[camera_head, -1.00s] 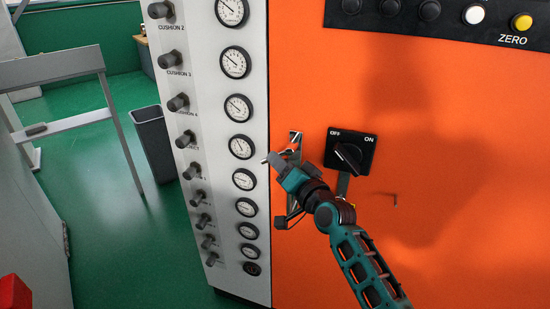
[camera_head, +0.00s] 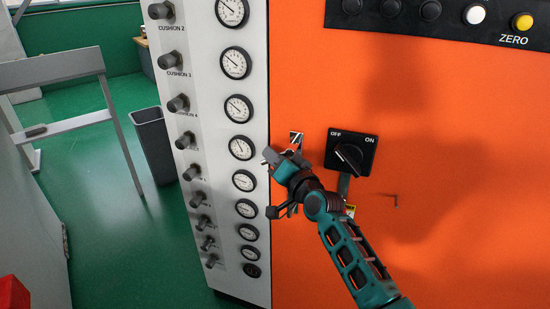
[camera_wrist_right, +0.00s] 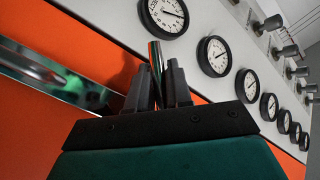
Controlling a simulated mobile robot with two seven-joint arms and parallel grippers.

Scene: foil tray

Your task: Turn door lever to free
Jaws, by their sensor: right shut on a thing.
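The door lever is a shiny metal handle. In the right wrist view the lever (camera_wrist_right: 154,54) stands between the two dark fingers of my right gripper (camera_wrist_right: 158,82), which is shut on it. In the head view my right gripper (camera_head: 273,158) is at the left edge of the orange door (camera_head: 460,215), beside the gauge panel. It hides most of the lever there. The lever's metal plate (camera_head: 296,138) shows above the gripper, and also in the wrist view (camera_wrist_right: 45,75). My left gripper is out of view.
A black OFF/ON rotary switch (camera_head: 350,153) sits just right of my gripper. The white panel (camera_head: 212,100) to the left carries several gauges and knobs. A small hook (camera_head: 396,200) sticks out of the orange face. A grey bin (camera_head: 153,145) stands on the green floor.

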